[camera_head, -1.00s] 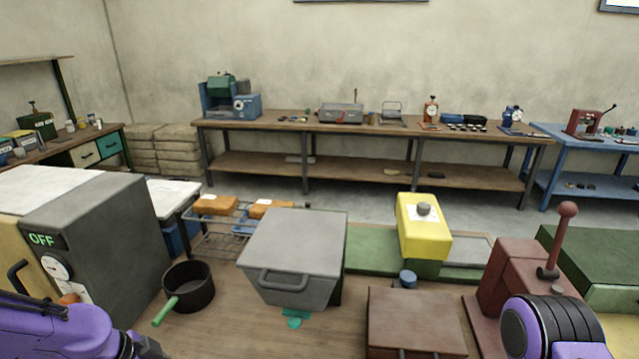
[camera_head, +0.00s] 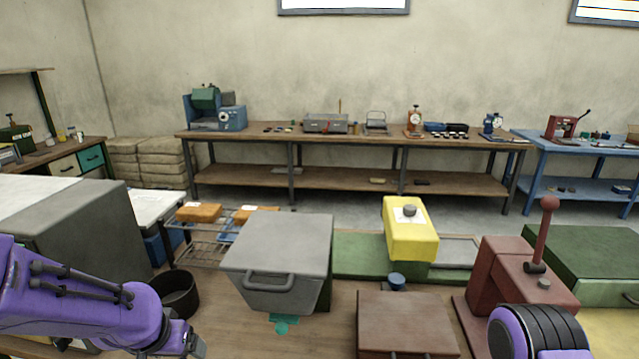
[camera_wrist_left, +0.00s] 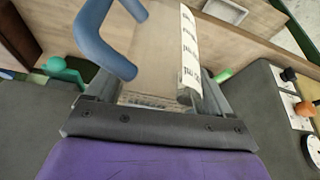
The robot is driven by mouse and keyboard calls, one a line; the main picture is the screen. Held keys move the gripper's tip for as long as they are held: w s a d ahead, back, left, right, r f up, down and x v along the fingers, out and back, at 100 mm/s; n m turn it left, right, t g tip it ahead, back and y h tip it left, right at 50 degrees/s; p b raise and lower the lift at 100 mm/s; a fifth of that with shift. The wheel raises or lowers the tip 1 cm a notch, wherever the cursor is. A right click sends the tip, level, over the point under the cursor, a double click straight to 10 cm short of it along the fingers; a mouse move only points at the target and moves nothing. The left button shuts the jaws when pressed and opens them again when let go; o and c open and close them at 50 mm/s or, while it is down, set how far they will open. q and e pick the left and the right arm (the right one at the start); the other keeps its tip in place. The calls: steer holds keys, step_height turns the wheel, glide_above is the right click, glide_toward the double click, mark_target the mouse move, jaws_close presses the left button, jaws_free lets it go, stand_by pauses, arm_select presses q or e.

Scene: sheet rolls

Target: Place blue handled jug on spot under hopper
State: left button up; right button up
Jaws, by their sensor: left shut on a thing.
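The jug (camera_wrist_left: 188,55) has a blue handle (camera_wrist_left: 108,38) and a pale strip with printed marks. In the left wrist view my left gripper (camera_wrist_left: 155,98) is shut on it, with the handle at the left. In the head view the jug does not show; my left forearm comes in at the lower left and its fingertips are hidden or out of frame. The grey hopper (camera_head: 278,255), with a handle on its front, stands at the middle. My right gripper is not in view.
A dark pot (camera_head: 178,292) stands left of the hopper, partly behind my left arm. A grey machine (camera_head: 85,225) is at the left. A brown box (camera_head: 405,320) and a red lever press (camera_head: 515,275) stand to the right. Bare wood lies around the spot.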

arm_select(q)
steer(key=w+d+f+b, duration=0.1)
steer(key=d+f+b, duration=0.4)
steer(key=d+f, duration=0.3)
steer(key=shift+w+d+f+m, duration=0.15)
steer(key=shift+w+f+m, duration=0.15)
steer(key=shift+w, duration=0.1)
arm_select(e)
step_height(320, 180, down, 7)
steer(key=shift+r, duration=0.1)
